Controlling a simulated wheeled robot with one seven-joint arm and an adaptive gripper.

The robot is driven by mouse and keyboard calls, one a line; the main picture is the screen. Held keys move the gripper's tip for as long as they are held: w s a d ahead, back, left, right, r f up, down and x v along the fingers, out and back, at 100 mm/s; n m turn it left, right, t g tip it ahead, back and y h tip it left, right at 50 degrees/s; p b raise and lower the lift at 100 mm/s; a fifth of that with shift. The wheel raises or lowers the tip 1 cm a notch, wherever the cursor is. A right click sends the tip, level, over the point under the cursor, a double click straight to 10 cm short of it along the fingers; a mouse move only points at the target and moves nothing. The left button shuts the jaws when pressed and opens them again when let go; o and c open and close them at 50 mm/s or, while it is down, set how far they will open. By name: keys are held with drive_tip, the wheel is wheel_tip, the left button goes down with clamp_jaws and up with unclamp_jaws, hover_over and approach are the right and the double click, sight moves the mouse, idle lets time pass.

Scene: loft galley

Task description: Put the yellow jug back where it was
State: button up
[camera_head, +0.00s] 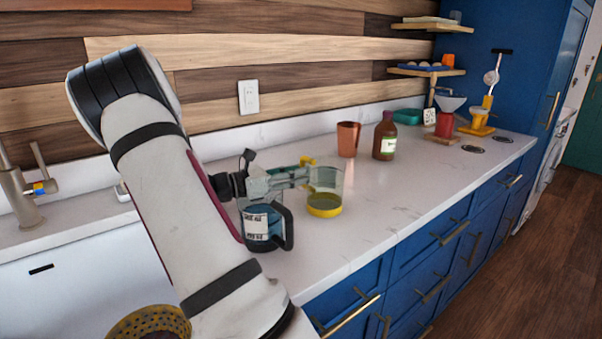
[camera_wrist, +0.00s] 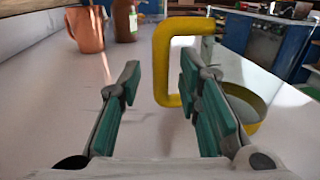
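The yellow jug (camera_head: 324,207) is a clear vessel with a yellow base and a yellow handle, standing upright on the white counter. Its squared yellow handle (camera_wrist: 162,62) looms large in the wrist view, with the upright bar in line with the gap between my fingers. The jug body is partly hidden behind the right finger there. My gripper (camera_head: 301,175) reaches in from the left at the jug's upper part. In the wrist view my gripper (camera_wrist: 158,84) is open, its green-padded fingers apart. I cannot tell how deep the bar sits between them.
A blue jug (camera_head: 258,226) with a dark handle stands below my gripper, close by. A copper cup (camera_head: 348,139) and a brown bottle (camera_head: 385,137) stand behind. A red container with a funnel (camera_head: 446,122) stands farther right. The counter right of the yellow jug is clear.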

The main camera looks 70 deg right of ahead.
drive_tip(key=v, duration=1)
drive_tip(key=shift+w+a, duration=0.1)
drive_tip(key=shift+p, duration=0.35)
